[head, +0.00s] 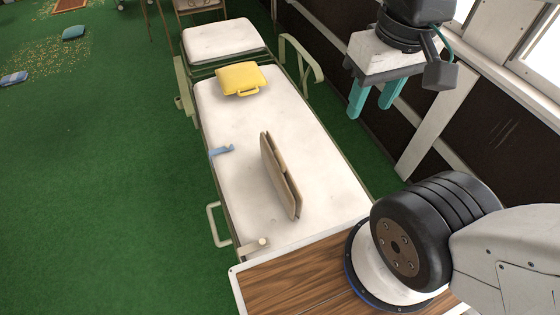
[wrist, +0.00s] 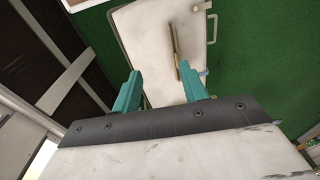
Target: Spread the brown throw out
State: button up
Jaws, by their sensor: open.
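The brown throw (head: 281,175) is a folded, thin, panel-like bundle standing on edge on the white mattress (head: 238,200) of a bed. It also shows in the wrist view (wrist: 174,50) as a narrow brown strip. My gripper (head: 374,103) is open and empty, raised to the right of the bed and apart from the throw. In the wrist view its two teal fingers (wrist: 163,95) are spread, with the bed beyond them. The throw's underside is hidden.
A yellow cushion with a handle (head: 242,79) lies toward the bed's far end. A blue item (head: 221,150) sits at the left edge. Rails (head: 303,62) flank the bed. A dark wall stands on the right; green floor is open on the left.

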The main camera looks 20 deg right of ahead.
jog(key=w+a+f+g, duration=0.2)
jog(key=w+f+g, duration=0.2)
jog(key=w+f, duration=0.95)
jog(key=n, duration=0.2)
send_over(275, 150)
jog(key=s, duration=0.6)
jog(key=f, duration=2.3)
jog(key=shift+w+d+f, duration=0.15)
jog(key=shift+d+f, duration=0.05)
jog(key=shift+d, duration=0.2)
jog(key=shift+w+a+f+t, duration=0.1)
jog(key=shift+w+f+t, duration=0.4)
jog(key=shift+w+f, duration=0.5)
jog(key=w, duration=0.1)
jog(key=w+t, duration=0.1)
jog(key=w, duration=0.1)
jog(key=shift+w+a+r+t, duration=0.15)
jog(key=shift+w+r+t, duration=0.1)
jog(key=shift+w+t, duration=0.1)
jog(key=shift+w+f, duration=0.15)
jog(key=shift+f, duration=0.05)
notch_tip(275, 150, down, 7)
jog(key=shift+f, duration=0.2)
jog(key=shift+c, duration=0.3)
